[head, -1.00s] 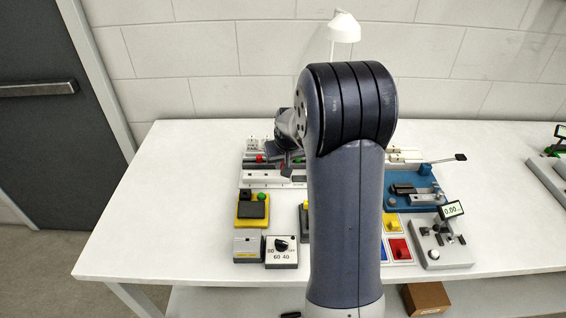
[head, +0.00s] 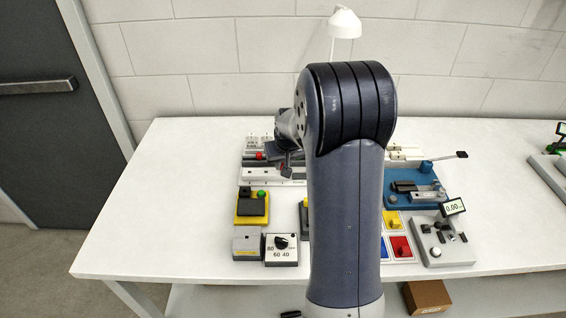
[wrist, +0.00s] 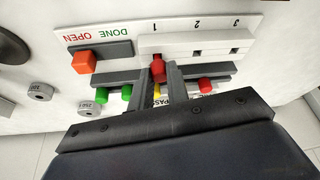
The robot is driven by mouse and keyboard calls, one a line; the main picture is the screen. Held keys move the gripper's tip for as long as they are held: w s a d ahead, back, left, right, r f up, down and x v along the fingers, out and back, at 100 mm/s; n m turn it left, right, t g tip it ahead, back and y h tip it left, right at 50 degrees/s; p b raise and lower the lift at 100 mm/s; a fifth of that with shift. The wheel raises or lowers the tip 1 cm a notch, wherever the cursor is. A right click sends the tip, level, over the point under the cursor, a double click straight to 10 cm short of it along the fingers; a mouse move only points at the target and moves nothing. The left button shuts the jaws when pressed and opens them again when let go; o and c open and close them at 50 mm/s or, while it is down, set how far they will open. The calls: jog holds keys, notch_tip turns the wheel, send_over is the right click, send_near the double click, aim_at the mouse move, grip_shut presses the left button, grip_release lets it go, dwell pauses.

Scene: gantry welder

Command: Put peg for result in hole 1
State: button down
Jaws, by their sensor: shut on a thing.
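In the wrist view my gripper (wrist: 158,72) is shut on a red peg (wrist: 158,64). The peg is at the edge of a white block (wrist: 180,43) marked 1, 2 and 3. It lines up with the mark 1, and hole 1 is hidden behind the peg and fingers. I cannot tell whether the peg is in the hole. Hole 2 (wrist: 197,52) and hole 3 (wrist: 235,50) show as small, empty dark openings.
A dark rack (wrist: 112,79) near the fingers bears two green pegs (wrist: 115,94) and a red peg (wrist: 205,85). A yellow piece (wrist: 157,91) shows between the fingers. The table's left side is clear.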

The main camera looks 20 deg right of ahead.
jog(key=shift+f, duration=0.15)
jog(key=shift+f+b, duration=0.35)
jog(key=shift+b, duration=0.1)
jog(key=shift+f, duration=0.15)
dwell(0.4)
jog(key=c, duration=1.3)
grip_release()
jog(key=shift+s+r, duration=0.1)
jog(key=shift+r, duration=0.25)
jog(key=v, duration=1)
